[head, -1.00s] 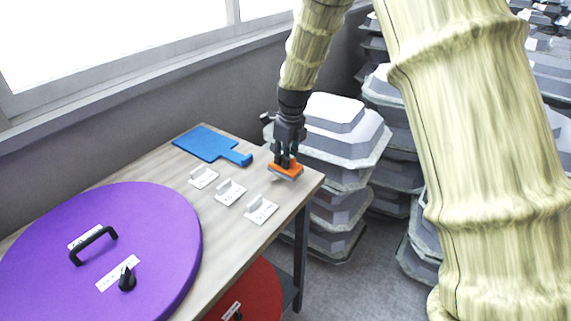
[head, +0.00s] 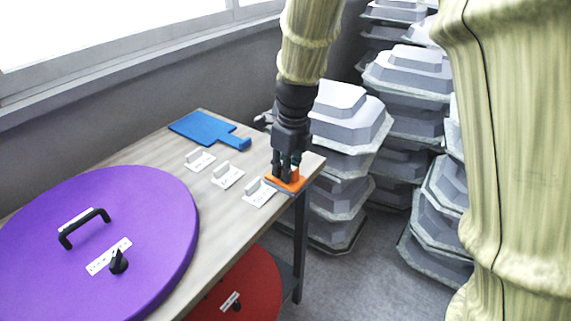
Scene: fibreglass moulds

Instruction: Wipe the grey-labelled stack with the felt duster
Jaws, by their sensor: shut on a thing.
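The felt duster (head: 287,181) has an orange body with a thin grey layer under it. My gripper (head: 287,170) points down and is shut on it. The duster is over the table's right edge, close to the corner; I cannot tell whether it touches the tabletop. Stacks of grey octagonal moulds stand on the floor right of the table. The nearest stack (head: 346,128) is just behind and right of my gripper, partly hidden by the arm and table. Another stack (head: 409,84) is farther back. I cannot make out a grey label on any stack.
The wooden table (head: 215,232) holds a purple round lid (head: 150,205), a blue paddle-shaped board (head: 202,128) and three small white card holders, the closest (head: 259,194) beside the duster. A red disc (head: 245,290) is under the table. Bare floor (head: 350,285) lies right of the table.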

